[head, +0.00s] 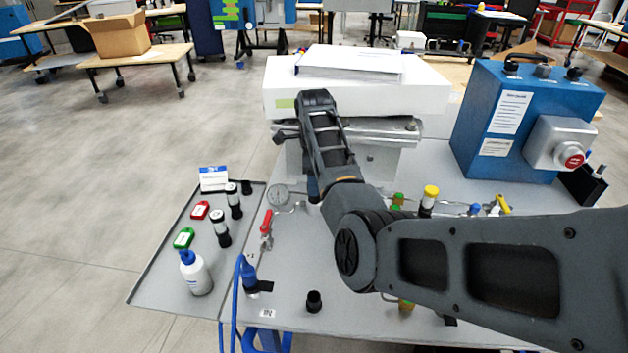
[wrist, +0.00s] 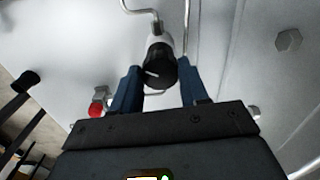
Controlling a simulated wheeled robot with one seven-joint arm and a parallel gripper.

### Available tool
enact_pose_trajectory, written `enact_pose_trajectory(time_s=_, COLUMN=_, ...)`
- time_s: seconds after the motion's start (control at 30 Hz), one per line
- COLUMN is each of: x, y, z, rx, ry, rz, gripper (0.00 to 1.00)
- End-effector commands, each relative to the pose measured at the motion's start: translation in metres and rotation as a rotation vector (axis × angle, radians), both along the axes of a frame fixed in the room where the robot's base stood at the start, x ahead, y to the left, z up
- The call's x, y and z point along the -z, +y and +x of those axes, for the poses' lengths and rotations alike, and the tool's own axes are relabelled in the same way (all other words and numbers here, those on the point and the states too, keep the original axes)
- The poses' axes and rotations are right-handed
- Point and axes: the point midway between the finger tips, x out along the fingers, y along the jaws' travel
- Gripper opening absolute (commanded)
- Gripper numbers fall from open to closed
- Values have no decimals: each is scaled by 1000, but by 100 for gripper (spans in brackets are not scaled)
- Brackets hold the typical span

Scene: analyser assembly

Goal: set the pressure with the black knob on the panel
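The black knob (wrist: 160,68) with a white mark sits on a white fitting (wrist: 158,42) in the wrist view. My gripper (wrist: 160,80) is open. Its two blue fingers stand on either side of the knob's near end, with a visible gap on the right; the left finger is close to the knob, and I cannot tell whether it touches. In the head view my arm hides the knob and most of my gripper. A round pressure gauge (head: 278,195) stands left of my wrist; its reading is too small to tell.
A red-handled valve (head: 266,223) stands left of my arm, beside a tray (head: 152,283) with bottles and vials. A white box (head: 395,97) stands behind my wrist. A blue control box (head: 475,125) with a red button is at right. Thin bent tubes (wrist: 140,11) run near the knob.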

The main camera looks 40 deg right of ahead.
Motion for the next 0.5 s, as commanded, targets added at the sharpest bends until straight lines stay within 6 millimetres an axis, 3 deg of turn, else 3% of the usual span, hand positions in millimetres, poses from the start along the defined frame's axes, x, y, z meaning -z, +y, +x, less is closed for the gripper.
enact_pose_trajectory(time_s=0.27, x=-1, y=0, z=0, rx=0, ry=-1, rz=-1, gripper=69)
enact_pose_trajectory(time_s=0.5, x=-1, y=0, z=0, rx=-1, ry=-1, rz=0, gripper=69)
